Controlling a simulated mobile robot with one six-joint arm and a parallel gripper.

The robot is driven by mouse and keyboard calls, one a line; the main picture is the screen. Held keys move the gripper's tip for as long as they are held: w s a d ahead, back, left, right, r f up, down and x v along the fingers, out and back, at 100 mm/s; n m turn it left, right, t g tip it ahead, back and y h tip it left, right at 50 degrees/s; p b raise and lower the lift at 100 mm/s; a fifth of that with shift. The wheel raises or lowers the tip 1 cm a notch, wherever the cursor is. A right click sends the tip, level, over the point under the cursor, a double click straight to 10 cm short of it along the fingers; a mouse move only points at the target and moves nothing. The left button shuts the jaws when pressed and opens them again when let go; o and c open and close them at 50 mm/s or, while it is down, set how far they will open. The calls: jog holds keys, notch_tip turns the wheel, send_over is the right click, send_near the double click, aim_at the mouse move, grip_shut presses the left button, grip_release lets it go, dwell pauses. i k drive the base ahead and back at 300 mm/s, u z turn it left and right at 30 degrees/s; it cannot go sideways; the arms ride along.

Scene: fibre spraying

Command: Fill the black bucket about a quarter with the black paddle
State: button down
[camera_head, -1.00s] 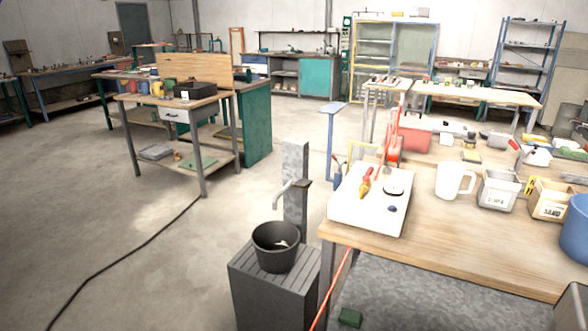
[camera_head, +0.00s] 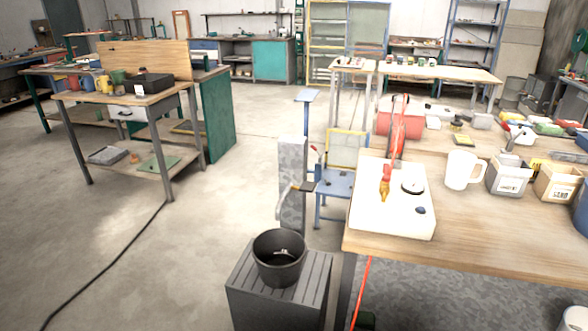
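The black bucket (camera_head: 266,268) stands upright on a dark grey slatted stand (camera_head: 245,285) at the lower middle. A small pale shape lies inside it; I cannot tell whether it is liquid or a reflection. A grey post (camera_head: 291,165) rises behind the bucket. A metal spout (camera_head: 283,200) on the post curves down above the bucket's rim. The black paddle (camera_head: 307,186) sticks out to the right at the top of the spout. No stream shows from the spout. My gripper is not in view.
A wooden worktable (camera_head: 470,237) stands close on the right, with a white box (camera_head: 392,222), a white jug (camera_head: 460,170) and grey and tan bins on it. A red hose (camera_head: 361,290) hangs down its left side. Open floor (camera_head: 190,245) with a black cable lies left.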

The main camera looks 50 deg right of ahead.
aim_at(307, 186)
jog(key=i, duration=0.9)
jog(key=u, duration=0.2)
